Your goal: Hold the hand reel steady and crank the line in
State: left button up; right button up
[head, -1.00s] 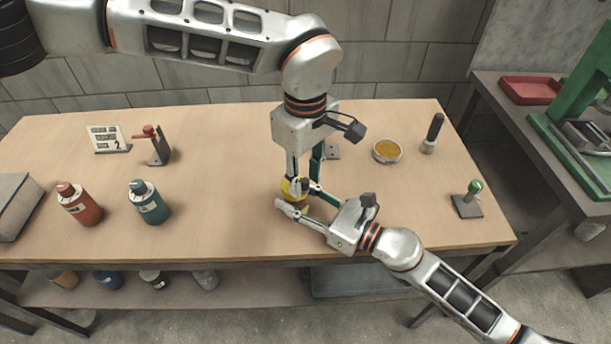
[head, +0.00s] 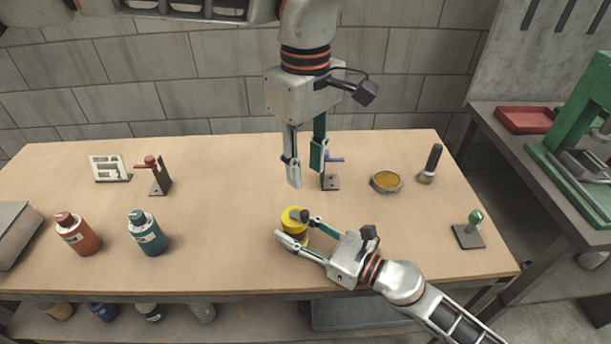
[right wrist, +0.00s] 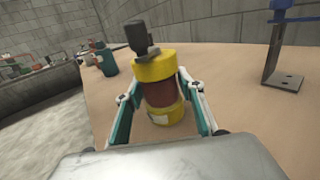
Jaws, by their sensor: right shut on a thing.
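The hand reel (head: 293,222) stands upright near the front middle of the bench. It has yellow flanges, a red-brown drum and a dark crank knob on top; it also shows in the right wrist view (right wrist: 158,92). My right gripper (head: 293,232) is shut on the reel, with one finger on each side of its body. My left gripper (head: 305,178) is above and behind the reel, pointing down. Its fingers are apart with nothing between them, clear of the crank knob. Any line on the reel is too small to make out.
A stand with a blue top (head: 331,173) is just behind my left gripper. A round dish with amber contents (head: 386,181) and a dark-handled tool (head: 431,163) are at right. A red bottle (head: 77,233) and a teal bottle (head: 147,232) stand at left. Bench between is clear.

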dwell(0.3)
jog(key=o, duration=1.3)
